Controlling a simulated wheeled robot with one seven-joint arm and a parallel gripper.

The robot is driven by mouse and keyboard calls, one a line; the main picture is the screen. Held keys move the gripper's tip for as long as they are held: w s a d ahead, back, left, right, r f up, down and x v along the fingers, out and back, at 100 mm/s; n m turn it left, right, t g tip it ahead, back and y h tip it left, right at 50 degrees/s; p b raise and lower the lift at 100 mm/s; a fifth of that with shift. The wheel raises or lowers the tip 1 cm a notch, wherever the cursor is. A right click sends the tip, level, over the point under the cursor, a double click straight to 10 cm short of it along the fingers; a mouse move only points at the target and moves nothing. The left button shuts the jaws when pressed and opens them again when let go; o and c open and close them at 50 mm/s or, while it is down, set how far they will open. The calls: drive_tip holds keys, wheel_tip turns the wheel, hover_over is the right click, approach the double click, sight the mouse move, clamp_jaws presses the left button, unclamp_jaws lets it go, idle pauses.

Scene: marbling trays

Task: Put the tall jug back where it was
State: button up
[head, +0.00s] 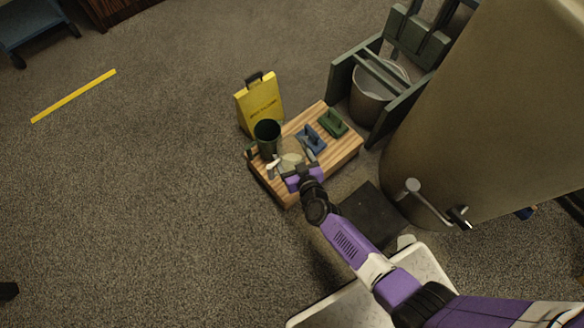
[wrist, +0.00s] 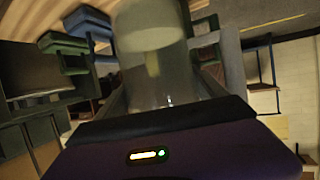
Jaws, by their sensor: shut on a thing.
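My gripper (head: 287,174) is over the near left part of a low wooden-topped table (head: 341,153). It is shut on a pale, greyish tall jug (head: 290,160). In the wrist view the jug (wrist: 152,60) stands large between the fingers, lighter at its top part. The fingers and palm hide its lower side. I cannot tell whether its base touches the table. A dark green vessel (head: 267,137) with a side handle stands close by, at the table's left end.
A blue handled tool (head: 312,139) and a green one (head: 333,123) lie on the table's right part. A yellow floor sign (head: 259,103) stands behind it. A bucket (head: 376,95) in a dark green frame and a large beige drum (head: 480,110) stand right.

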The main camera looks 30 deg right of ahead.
sight(288, 156)
drive_tip(key=shift+f+b, duration=2.65)
drive_tip(key=shift+f, duration=0.6)
drive_tip(key=shift+f, duration=0.1)
drive_tip(key=o, duration=2)
drive_tip(key=shift+o, duration=0.2)
drive_tip(key=shift+r, duration=0.2)
drive_tip(key=p+v, duration=0.5)
drive_tip(key=v, duration=0.7)
drive_tip(key=shift+p, duration=0.4)
drive_tip(key=shift+f, duration=0.1)
